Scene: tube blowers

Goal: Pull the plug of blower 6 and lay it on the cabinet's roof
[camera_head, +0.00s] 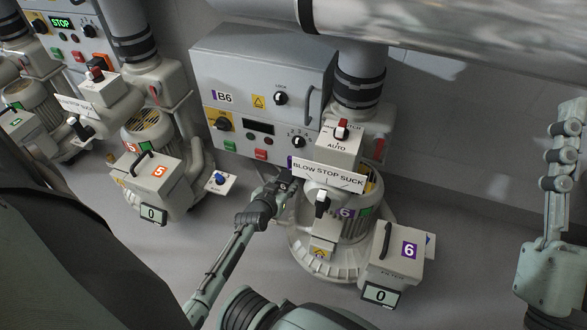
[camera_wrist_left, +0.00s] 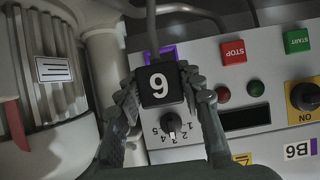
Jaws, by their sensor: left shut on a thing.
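The black plug of blower 6 (camera_wrist_left: 162,84) shows upside down in the left wrist view, its white digit facing the camera. My left gripper (camera_wrist_left: 164,92) is shut on it, one finger on each side. A purple frame (camera_wrist_left: 162,53) shows beside the plug; I cannot tell whether the plug is seated in a socket. In the head view my left gripper (camera_head: 287,184) is at the lower right of cabinet B6 (camera_head: 230,75), left of blower 6 (camera_head: 346,215), and the plug is mostly hidden. The cabinet's roof (camera_head: 265,38) looks bare.
Blower 6's white BLOW STOP SUCK sign (camera_head: 328,175) stands right of my left gripper. A ribbed hose (camera_head: 359,88) rises beside the cabinet, and a large shiny pipe (camera_head: 440,35) crosses above. Blower 5's filter box (camera_head: 150,182) stands at left.

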